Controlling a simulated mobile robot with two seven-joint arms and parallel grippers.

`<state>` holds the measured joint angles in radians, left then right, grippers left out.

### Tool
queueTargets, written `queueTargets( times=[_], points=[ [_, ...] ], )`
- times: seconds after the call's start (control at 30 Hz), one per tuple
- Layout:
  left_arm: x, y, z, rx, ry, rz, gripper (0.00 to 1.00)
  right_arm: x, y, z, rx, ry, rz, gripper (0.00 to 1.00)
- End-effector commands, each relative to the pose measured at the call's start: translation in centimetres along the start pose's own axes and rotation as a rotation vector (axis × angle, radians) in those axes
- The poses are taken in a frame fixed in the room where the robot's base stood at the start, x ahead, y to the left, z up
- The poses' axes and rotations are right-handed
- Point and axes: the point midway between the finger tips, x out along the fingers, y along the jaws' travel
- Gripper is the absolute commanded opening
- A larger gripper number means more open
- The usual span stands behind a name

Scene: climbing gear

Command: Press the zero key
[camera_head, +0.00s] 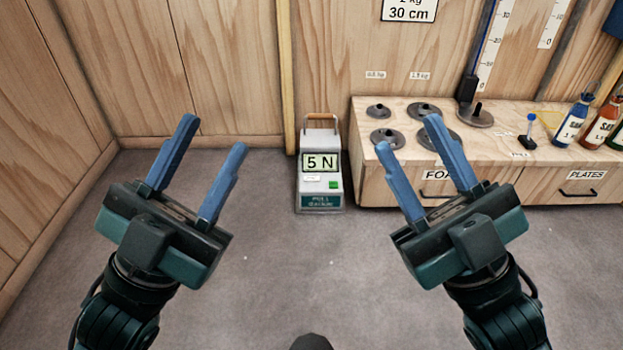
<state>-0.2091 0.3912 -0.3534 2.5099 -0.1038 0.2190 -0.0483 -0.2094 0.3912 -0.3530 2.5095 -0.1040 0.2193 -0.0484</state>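A grey pull gauge (320,172) stands on the floor near the back wall, left of the wooden bench. Its screen (320,162) reads "5 N". A small green key (334,184) is below the screen at the right, beside a small white label (312,178). My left gripper (212,148) is open and empty, to the left of the gauge and nearer to me. My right gripper (408,134) is open and empty, to the right of the gauge, in front of the bench. Neither gripper touches the gauge.
The wooden bench (510,165) at the right carries several round grey weights (388,138) and some bottles (572,120). A ruled scale (495,45) stands on the wall above it. The grey floor (290,265) between my grippers and the gauge is clear.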

Motion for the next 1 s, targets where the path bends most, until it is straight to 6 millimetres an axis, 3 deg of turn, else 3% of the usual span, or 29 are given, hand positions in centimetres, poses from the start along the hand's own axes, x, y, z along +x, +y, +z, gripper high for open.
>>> queueTargets(
  times=[0.47,1.0],
  points=[
    [-0.01,0.00,0.00,0.000,0.001,0.000,0.36,-0.01,0.00,0.01,0.000,0.000,0.000,0.00],
    [-0.01,0.01,0.01,0.000,0.001,0.000,0.36,-0.01,-0.02,0.00,0.001,0.001,0.000,0.00]
  ],
)
